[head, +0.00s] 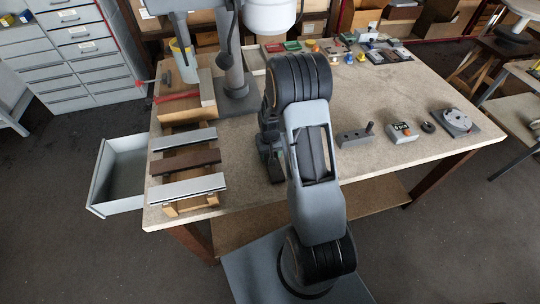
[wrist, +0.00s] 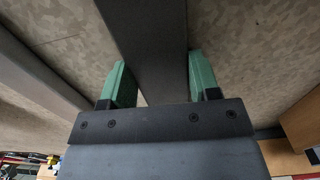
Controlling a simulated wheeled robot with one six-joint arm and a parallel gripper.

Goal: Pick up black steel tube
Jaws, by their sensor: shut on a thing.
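The black steel tube (wrist: 150,45) shows in the wrist view as a dark, flat-faced bar. It runs from the top edge down between the green fingertips of my gripper (wrist: 161,82). The fingers are shut on it, one on each side. The tube's ends are out of view. In the head view my gripper (head: 270,165) is over the middle of the worktable, beside my arm. I cannot clearly tell the tube from the dark gripper there.
The worktable (head: 235,150) carries several profiles on wooden supports at the left, including a brown profile (head: 184,160). A drill-press-like stand (head: 236,85) rises behind. An open drawer (head: 118,175) juts out left. Small fixtures, including a control box (head: 402,132), sit at the right.

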